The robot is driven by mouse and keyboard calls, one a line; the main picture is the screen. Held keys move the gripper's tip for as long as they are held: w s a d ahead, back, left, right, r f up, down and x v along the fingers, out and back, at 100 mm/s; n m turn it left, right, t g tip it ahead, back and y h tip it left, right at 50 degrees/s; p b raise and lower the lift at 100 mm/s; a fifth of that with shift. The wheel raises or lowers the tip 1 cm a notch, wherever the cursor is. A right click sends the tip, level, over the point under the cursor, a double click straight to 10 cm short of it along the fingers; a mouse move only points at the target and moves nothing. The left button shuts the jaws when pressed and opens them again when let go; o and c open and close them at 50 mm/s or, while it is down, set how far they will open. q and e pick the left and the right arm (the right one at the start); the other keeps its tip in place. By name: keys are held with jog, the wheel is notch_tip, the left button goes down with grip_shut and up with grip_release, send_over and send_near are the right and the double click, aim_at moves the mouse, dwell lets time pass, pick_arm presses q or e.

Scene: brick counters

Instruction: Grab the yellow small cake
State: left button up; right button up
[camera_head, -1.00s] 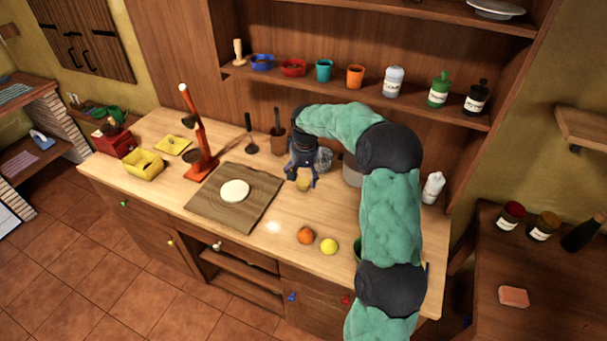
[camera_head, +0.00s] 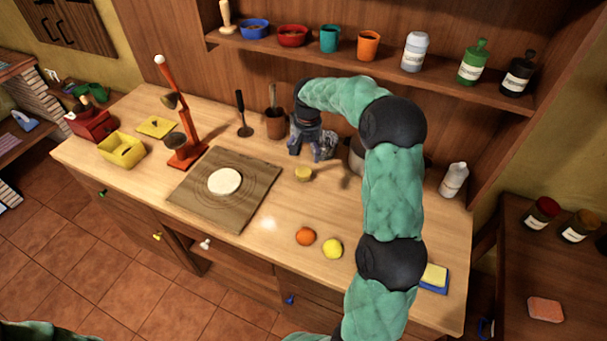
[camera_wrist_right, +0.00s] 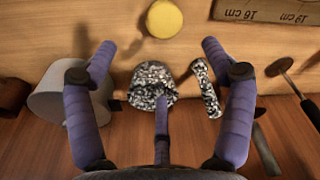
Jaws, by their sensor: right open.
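The yellow small cake (camera_head: 303,174) sits on the wooden counter, right of the cutting board. It also shows at the top of the right wrist view (camera_wrist_right: 164,19), beyond the fingertips. My right gripper (camera_head: 311,152) is just behind the cake, its open purple fingers (camera_wrist_right: 160,55) apart from it. No object is between the fingers' grip. A speckled mortar (camera_wrist_right: 153,82) and its pestle (camera_wrist_right: 205,88) show between and behind the fingers. My left gripper is out of view.
A cutting board (camera_head: 250,190) with a pale dough disc (camera_head: 224,181) lies left of the cake. An orange (camera_head: 306,236) and a lemon (camera_head: 333,249) lie in front. A pot (camera_wrist_right: 60,95) stands close beside the gripper. A shelf (camera_head: 460,85) with jars is behind.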

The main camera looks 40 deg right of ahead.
jog(key=f, duration=0.2)
jog(key=b, duration=0.2)
send_over(303, 171)
jog(key=f, duration=0.4)
jog(key=shift+s+d+f, duration=0.25)
jog(key=shift+d+f, duration=0.1)
jog(key=shift+f, duration=0.05)
jog(key=f, duration=0.3)
jog(key=f+b, duration=0.1)
jog(key=f, duration=0.1)
jog(key=shift+w+a, duration=0.25)
jog(key=shift+w, duration=0.05)
jog(key=c, duration=1.3)
